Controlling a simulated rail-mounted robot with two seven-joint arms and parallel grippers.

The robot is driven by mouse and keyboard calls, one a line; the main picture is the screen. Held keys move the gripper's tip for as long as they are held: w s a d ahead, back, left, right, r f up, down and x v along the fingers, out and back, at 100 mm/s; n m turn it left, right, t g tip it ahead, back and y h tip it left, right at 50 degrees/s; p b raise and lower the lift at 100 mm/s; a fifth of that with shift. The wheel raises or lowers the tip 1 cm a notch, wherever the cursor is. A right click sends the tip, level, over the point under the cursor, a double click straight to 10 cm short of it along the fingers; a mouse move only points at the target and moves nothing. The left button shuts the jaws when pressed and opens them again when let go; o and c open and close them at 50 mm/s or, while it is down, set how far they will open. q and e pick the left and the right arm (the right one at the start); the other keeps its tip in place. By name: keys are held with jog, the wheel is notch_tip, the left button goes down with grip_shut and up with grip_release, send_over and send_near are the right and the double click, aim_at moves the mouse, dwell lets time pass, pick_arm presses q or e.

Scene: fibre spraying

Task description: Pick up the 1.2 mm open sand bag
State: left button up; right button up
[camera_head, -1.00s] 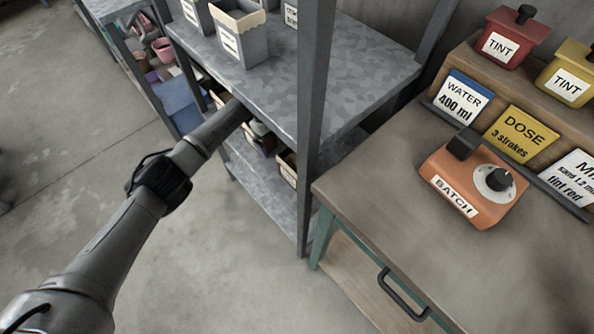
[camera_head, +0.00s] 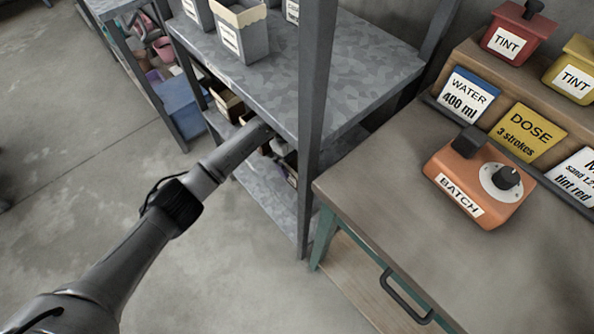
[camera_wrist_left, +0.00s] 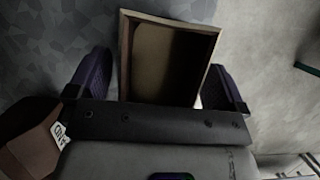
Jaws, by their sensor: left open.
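An open-topped tan bag or box with a dark inside (camera_wrist_left: 172,58) shows in the left wrist view. My left gripper (camera_wrist_left: 158,85) is open, with one dark finger on each side of it. I cannot tell whether the fingers touch it, and its own label is not visible. Another brown container (camera_wrist_left: 30,140) at the lower left carries a label that seems to read "sand". In the head view my left arm reaches in under the upper shelf board, and the shelf hides its gripper. My right gripper is not in view.
The metal shelf's upper board (camera_head: 350,75) holds labelled grey bags (camera_head: 238,35). Open containers (camera_head: 228,103) stand on the lower level. A shelf post (camera_head: 312,130) rises just right of my arm. A workbench (camera_head: 390,190) with an orange batch box (camera_head: 478,180) is at the right.

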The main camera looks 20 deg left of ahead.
pick_arm(q)
jog(key=shift+c, duration=0.4)
jog(key=shift+r, duration=0.1)
grip_shut()
dwell(0.5)
